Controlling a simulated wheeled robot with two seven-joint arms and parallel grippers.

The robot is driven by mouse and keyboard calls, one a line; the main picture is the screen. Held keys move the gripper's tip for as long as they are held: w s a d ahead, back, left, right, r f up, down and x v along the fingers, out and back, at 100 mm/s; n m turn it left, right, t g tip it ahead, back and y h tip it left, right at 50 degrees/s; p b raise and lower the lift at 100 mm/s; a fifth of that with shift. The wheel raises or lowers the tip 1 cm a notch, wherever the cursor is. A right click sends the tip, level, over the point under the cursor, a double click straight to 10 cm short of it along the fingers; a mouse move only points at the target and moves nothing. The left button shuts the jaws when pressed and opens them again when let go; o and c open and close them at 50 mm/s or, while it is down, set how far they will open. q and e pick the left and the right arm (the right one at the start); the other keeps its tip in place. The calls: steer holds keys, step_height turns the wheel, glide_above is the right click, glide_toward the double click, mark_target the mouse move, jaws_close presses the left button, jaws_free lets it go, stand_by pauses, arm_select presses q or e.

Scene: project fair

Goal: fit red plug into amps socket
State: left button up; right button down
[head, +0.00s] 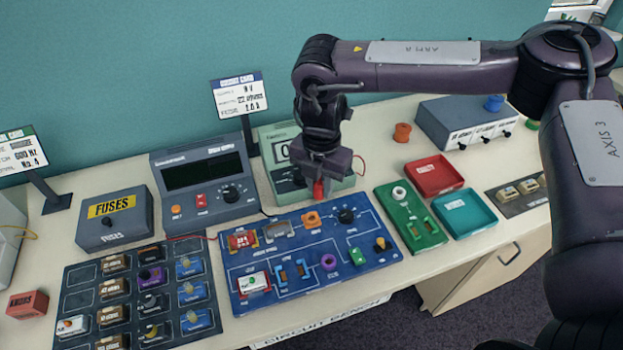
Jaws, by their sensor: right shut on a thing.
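My right gripper (322,178) points down in front of the green-framed meter (266,140), above the back edge of the blue circuit board (300,283). It is shut on the red plug (319,190), whose lower part shows below the fingers. A thin red lead (362,160) curves beside the gripper. The arm and gripper cover much of the meter's face, so I cannot make out the amps socket. I cannot tell whether the plug touches the meter. My left gripper is out of view.
The grey power supply (203,200) and fuses box (107,220) stand left of the meter. A parts board (75,300) lies front left. A green board (424,240), red tray (434,192) and teal tray (465,234) lie right. An orange spool (402,132) stands behind.

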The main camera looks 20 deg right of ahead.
steer(key=n, duration=0.5)
steer(key=shift+w+a+f, duration=0.15)
steer(key=shift+w+a, duration=0.1)
steer(key=shift+w, duration=0.15)
steer(key=f+n+b, duration=0.1)
steer(key=f+n, duration=0.1)
steer(key=n, duration=0.1)
steer(key=f+n+b, duration=0.1)
steer(key=f+n, duration=0.1)
steer(key=n, duration=0.1)
steer(key=w+f+n+b, duration=0.1)
steer(key=f+n, duration=0.1)
steer(key=n, duration=0.1)
steer(key=shift+a, duration=0.4)
steer(key=shift+f+b, duration=0.7)
steer(key=shift+f, duration=0.25)
steer(key=shift+p, duration=0.4)
steer(key=shift+f+b, duration=0.6)
steer(key=shift+f, duration=0.25)
stand_by(1.3)
